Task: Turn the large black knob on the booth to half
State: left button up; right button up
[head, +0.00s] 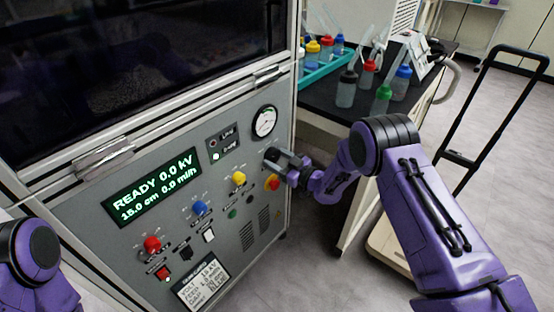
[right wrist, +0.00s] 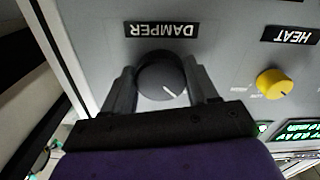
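The large black knob (right wrist: 161,80) shows in the right wrist view under the label DAMPER (right wrist: 158,30), which appears upside down. A white pointer line on the knob points toward the lower right of that view. My right gripper (right wrist: 163,88) has one finger on each side of the knob; whether both fingers touch it I cannot tell. In the head view my right gripper (head: 281,163) is at the right edge of the booth's grey panel (head: 130,240) and largely hides the knob. My left arm shows at the lower left, but its gripper is out of view.
The panel also has a yellow knob (head: 238,178), a blue knob (head: 200,208), a red knob (head: 152,244), a round gauge (head: 264,122) and a green-lit display (head: 155,187). A black-topped table (head: 322,112) with several bottles stands right of the booth. A black-handled cart (head: 492,100) stands farther right.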

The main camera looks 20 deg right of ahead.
jog(key=shift+m, duration=0.4)
jog(key=m, duration=0.3)
jog(key=shift+a+m, duration=0.1)
jog(key=shift+m, duration=0.2)
jog(key=shift+s+m+p, duration=0.1)
jog(key=shift+m+p, duration=0.25)
jog(key=shift+m, duration=1.85)
jog(key=o, duration=1.1)
jog(key=shift+c, duration=0.2)
jog(key=shift+s, duration=0.1)
jog(key=v, duration=1)
jog(key=shift+s, duration=0.15)
